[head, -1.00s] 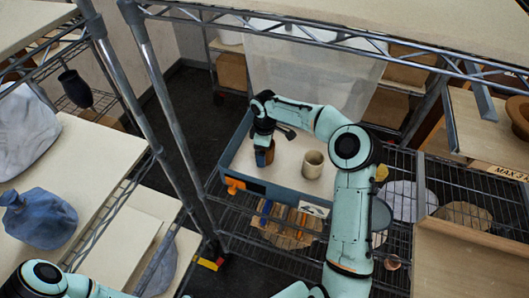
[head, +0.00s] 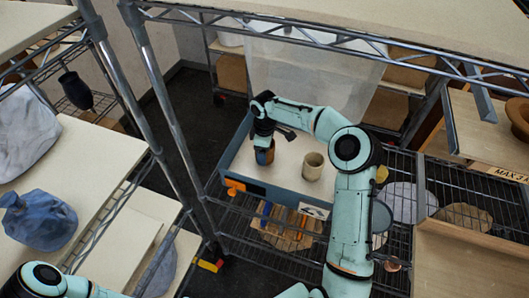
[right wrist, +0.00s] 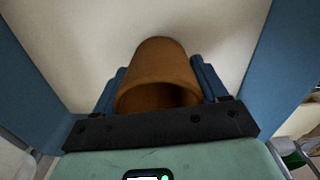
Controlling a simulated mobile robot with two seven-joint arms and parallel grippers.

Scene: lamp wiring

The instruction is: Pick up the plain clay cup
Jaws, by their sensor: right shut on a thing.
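The brown clay cup (right wrist: 158,72) is between the two blue fingers of my right gripper (right wrist: 158,85) in the right wrist view. The fingers are shut on its sides and its open mouth faces the camera. In the head view the brown cup (head: 265,158) is partly covered by my right gripper (head: 264,150), inside the left part of the blue-walled tray (head: 285,194). I cannot tell whether the cup touches the tray floor. A cream cup (head: 313,167) stands upright to its right, apart from the gripper. My left gripper is out of view.
A clear plastic bin (head: 310,85) stands behind the tray. Metal shelf posts (head: 165,105) rise to its left, and a shelf edge crosses above. A wire shelf (head: 290,232) with small wooden pieces lies below. The tray floor around the cups is mostly clear.

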